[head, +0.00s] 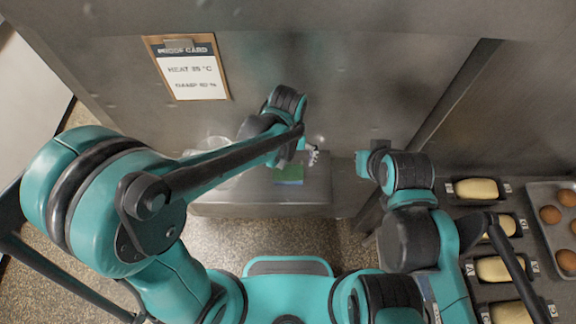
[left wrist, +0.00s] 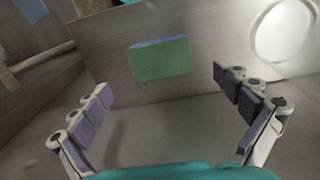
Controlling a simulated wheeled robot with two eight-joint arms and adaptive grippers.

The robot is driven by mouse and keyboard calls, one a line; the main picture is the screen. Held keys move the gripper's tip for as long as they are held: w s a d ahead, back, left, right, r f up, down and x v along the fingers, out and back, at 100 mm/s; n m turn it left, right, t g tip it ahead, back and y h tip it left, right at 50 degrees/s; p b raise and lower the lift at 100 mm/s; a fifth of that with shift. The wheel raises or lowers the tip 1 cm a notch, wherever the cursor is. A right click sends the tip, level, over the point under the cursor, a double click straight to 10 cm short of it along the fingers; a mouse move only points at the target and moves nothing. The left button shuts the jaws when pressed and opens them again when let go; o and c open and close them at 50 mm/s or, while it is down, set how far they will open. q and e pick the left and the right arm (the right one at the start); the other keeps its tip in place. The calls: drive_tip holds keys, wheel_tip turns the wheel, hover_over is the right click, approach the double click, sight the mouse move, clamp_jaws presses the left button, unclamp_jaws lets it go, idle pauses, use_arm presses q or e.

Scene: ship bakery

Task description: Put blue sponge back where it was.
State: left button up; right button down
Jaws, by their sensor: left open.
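The sponge (head: 288,175) lies on a grey metal ledge (head: 262,205), its green face up and a thin blue layer along one edge. In the left wrist view the sponge (left wrist: 160,60) sits ahead of the fingers, centred between them and apart from both. My left gripper (left wrist: 170,108) is open and empty, with its padded fingers spread wide. In the head view my left gripper (head: 312,155) is just above and right of the sponge, partly hidden by its own arm. My right arm is folded at the right, and its fingers do not show.
A pale round dish (left wrist: 286,30) lies on the ledge beside the sponge. A proof card (head: 190,68) hangs on the metal wall behind. Loaf tins (head: 477,190) and a tray of buns (head: 540,195) are at the right.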

sight(288, 173)
use_arm(q)
wheel_tip(288, 173, up, 5)
drive_tip(key=s+a+r+t, duration=0.1)
drive_tip(key=a+r+t, duration=0.1)
drive_tip(key=a, duration=0.3)
drive_tip(key=s+a+r+t, duration=0.2)
drive_tip(key=a+r, duration=0.1)
drive_tip(key=a, duration=0.3)
drive_tip(key=s+a+r+t, duration=0.1)
drive_tip(key=a+r+t, duration=0.1)
drive_tip(key=a, duration=0.4)
drive_tip(key=shift+s+a+r+t+p, duration=0.1)
drive_tip(key=shift+s+r+t+p, duration=0.15)
drive_tip(key=shift+s+t+p, duration=0.15)
drive_tip(key=shift+a, duration=0.35)
